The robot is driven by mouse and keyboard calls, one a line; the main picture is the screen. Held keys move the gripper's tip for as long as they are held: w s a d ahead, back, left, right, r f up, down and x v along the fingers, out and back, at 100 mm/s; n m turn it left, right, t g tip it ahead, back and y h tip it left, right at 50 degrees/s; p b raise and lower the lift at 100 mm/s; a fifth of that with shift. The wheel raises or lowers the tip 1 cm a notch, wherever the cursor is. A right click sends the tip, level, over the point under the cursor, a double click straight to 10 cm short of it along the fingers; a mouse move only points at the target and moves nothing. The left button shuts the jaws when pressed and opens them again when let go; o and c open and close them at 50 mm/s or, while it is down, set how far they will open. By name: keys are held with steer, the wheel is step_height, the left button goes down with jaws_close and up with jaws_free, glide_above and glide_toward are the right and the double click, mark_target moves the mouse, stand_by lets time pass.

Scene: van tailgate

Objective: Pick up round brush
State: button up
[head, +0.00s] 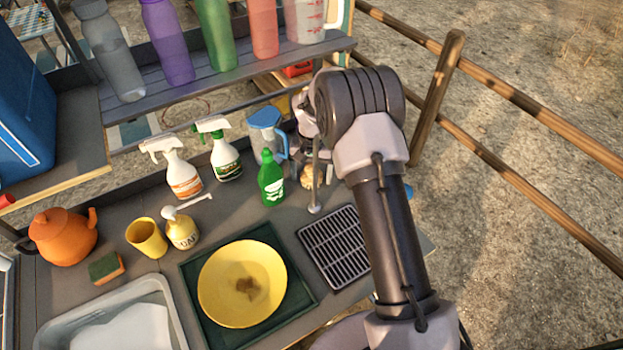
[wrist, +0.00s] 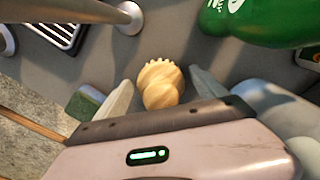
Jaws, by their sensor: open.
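The round brush (wrist: 160,84) is a pale wooden, ridged knob in the wrist view, at the middle between my fingertips. It also shows in the head view (head: 308,176), small and partly hidden by my arm, on the grey counter behind the drying rack. My gripper (wrist: 161,78) is open, with one finger on each side of the brush. A gap shows between each finger and the brush. I cannot tell how high the fingers are above the counter. In the head view the fingers are hard to make out.
A green bottle (head: 271,178) and a blue-lidded pitcher (head: 265,135) stand close left of the brush. A metal post (head: 315,190) rises just in front. The black rack (head: 335,247) and a yellow bowl (head: 242,284) on a green mat lie nearer. A sponge (wrist: 84,104) lies beside the left finger.

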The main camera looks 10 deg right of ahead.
steer(key=shift+c, duration=1.3)
steer(key=shift+f, duration=0.1)
steer(key=c, duration=1.1)
step_height(320, 180, up, 28)
steer(key=p, duration=0.8)
